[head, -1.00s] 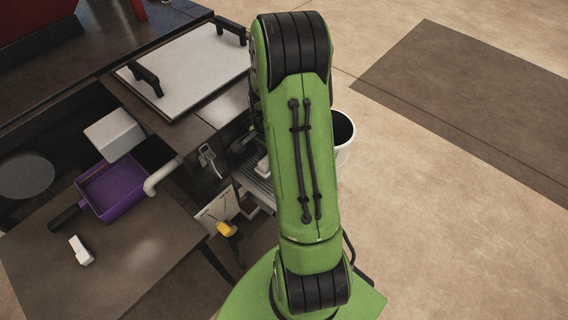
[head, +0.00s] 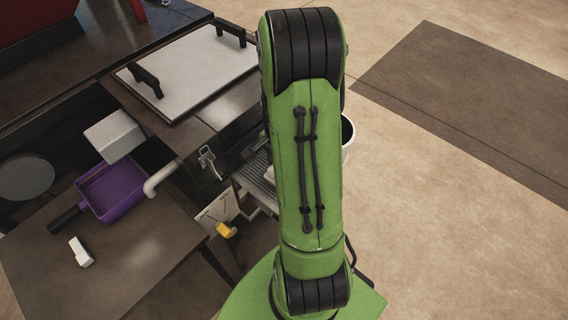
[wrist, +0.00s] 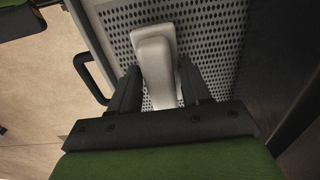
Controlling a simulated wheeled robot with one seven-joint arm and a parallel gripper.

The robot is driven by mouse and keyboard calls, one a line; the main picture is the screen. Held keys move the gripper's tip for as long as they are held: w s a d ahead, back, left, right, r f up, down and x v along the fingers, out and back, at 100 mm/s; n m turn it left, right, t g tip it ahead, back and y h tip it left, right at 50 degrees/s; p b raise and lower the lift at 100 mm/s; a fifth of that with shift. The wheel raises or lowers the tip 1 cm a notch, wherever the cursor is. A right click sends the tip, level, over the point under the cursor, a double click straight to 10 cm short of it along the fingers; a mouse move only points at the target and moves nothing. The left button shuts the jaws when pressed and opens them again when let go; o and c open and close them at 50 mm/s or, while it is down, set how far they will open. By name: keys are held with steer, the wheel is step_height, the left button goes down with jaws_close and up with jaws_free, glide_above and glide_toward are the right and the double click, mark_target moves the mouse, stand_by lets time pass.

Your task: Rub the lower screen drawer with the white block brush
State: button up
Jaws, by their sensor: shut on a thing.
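The white block brush (wrist: 155,50) is between the two dark fingers of my gripper (wrist: 158,72) in the wrist view, and the fingers are shut on it. It lies over the perforated grey plate of the screen drawer (wrist: 215,35). I cannot tell for sure whether the brush touches the plate. The drawer's dark handle (wrist: 88,78) is at its left edge. In the head view a slatted grey part, seemingly the drawer (head: 258,188), shows left of my green arm. My arm hides most of the gripper and brush there.
A white bucket (head: 348,140) stands just right of my arm. A purple tray (head: 112,190), a white box (head: 113,135) and a small white object (head: 80,252) are at the left. A white lid with black handles (head: 190,70) lies on the press. Floor at right is clear.

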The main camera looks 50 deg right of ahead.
steer(key=shift+p, duration=0.5)
steer(key=shift+f, duration=0.1)
step_height(320, 180, up, 4)
steer(key=p, duration=0.3)
steer(key=shift+r, duration=0.2)
steer(key=shift+f, duration=0.15)
